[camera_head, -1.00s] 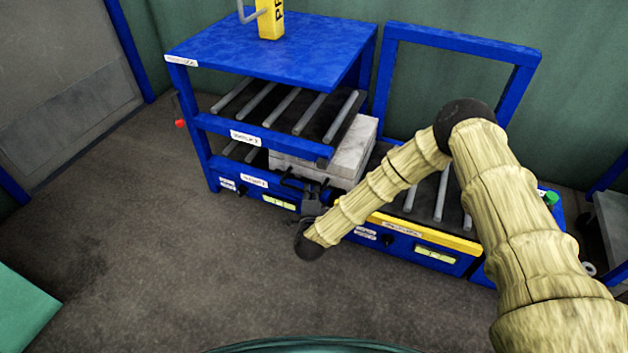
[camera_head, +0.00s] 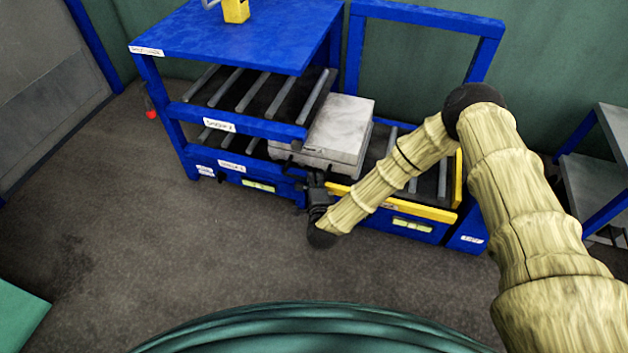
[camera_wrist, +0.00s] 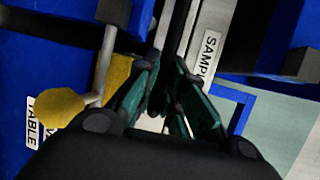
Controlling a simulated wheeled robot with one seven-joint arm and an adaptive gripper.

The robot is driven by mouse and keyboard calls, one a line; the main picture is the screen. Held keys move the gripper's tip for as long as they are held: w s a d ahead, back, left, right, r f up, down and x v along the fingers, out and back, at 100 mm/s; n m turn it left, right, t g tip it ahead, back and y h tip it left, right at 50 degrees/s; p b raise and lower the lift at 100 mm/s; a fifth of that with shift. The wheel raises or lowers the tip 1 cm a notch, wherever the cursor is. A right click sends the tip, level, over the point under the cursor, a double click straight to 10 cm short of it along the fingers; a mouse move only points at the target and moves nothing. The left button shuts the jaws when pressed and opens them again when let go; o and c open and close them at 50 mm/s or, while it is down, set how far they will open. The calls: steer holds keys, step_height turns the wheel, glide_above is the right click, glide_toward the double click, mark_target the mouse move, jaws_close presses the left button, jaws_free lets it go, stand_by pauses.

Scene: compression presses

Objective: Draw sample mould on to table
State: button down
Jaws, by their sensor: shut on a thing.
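The sample mould (camera_head: 340,125) is a pale grey block, partly under the press's lower roller shelf, its right part over the left end of the roller table. The table (camera_head: 430,212) is a low blue frame with grey rollers and a yellow rail along its front and right edges. My gripper's fingers (camera_wrist: 165,85) show close together in the wrist view, around a dark bar. The exact grip is partly hidden.
The blue press rack (camera_head: 240,130) stands left of the table, with a roller shelf above the mould. A tall blue frame (camera_head: 425,12) rises behind the table. A grey shelf unit (camera_head: 590,185) stands at right. The floor (camera_head: 170,240) in front is clear.

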steer(key=shift+s+a, duration=0.25)
steer(key=shift+s, duration=0.1)
steer(key=c, duration=1.9)
jaws_free()
steer(key=shift+o, duration=0.7)
steer(key=shift+w+d, duration=0.1)
steer(key=shift+d, duration=0.05)
steer(key=v, duration=1.2)
